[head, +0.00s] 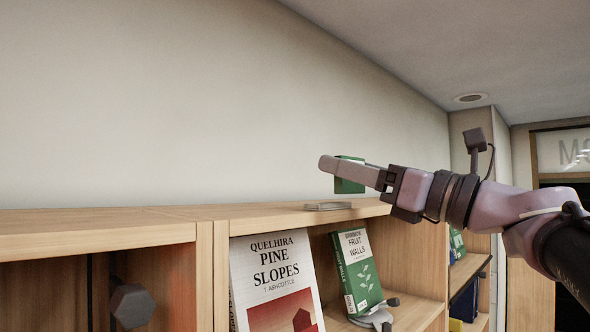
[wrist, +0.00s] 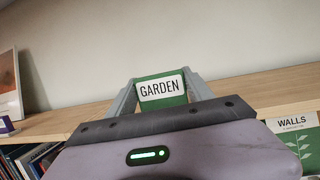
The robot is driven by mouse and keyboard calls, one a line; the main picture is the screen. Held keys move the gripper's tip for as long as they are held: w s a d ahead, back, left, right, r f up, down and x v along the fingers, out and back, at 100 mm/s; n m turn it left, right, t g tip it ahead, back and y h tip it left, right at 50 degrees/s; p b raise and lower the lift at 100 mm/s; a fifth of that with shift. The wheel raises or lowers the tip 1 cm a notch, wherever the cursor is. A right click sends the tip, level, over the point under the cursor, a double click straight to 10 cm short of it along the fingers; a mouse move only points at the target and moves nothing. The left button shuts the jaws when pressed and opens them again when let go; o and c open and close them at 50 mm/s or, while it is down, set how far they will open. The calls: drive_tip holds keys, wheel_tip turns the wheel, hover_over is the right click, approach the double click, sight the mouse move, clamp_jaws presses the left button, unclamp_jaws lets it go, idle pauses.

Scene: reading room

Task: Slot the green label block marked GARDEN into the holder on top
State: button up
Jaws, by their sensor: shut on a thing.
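My gripper (head: 345,170) is shut on the green label block (head: 349,186) above the shelf top. In the wrist view the green block (wrist: 162,102) sits between the two grey fingers, and its white label reading GARDEN faces the camera. The holder (head: 327,206) is a low, flat grey piece on top of the bookcase (head: 110,228), near its front edge. In the head view the block is a little above the holder and slightly to its right, apart from it. The holder does not show in the wrist view.
Below the top, a white-and-red book, Pine Slopes (head: 277,280), and a green book, Fruit Walls (head: 357,270), stand in a compartment. A grey stand (head: 378,318) is by the green book. The wall (head: 200,120) rises behind. The bookcase top to the left looks clear.

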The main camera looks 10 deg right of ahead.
drive_tip(key=w+a, duration=0.1)
drive_tip(key=w, duration=0.1)
drive_tip(key=w+a+p, duration=0.1)
drive_tip(key=shift+w+a, duration=0.2)
drive_tip(key=shift+w, duration=0.15)
drive_tip(key=shift+w+f+b, duration=0.2)
drive_tip(key=shift+f+b, duration=0.6)
drive_tip(key=shift+s+f, duration=0.1)
drive_tip(key=o, duration=1.6)
drive_tip(key=shift+o, duration=0.2)
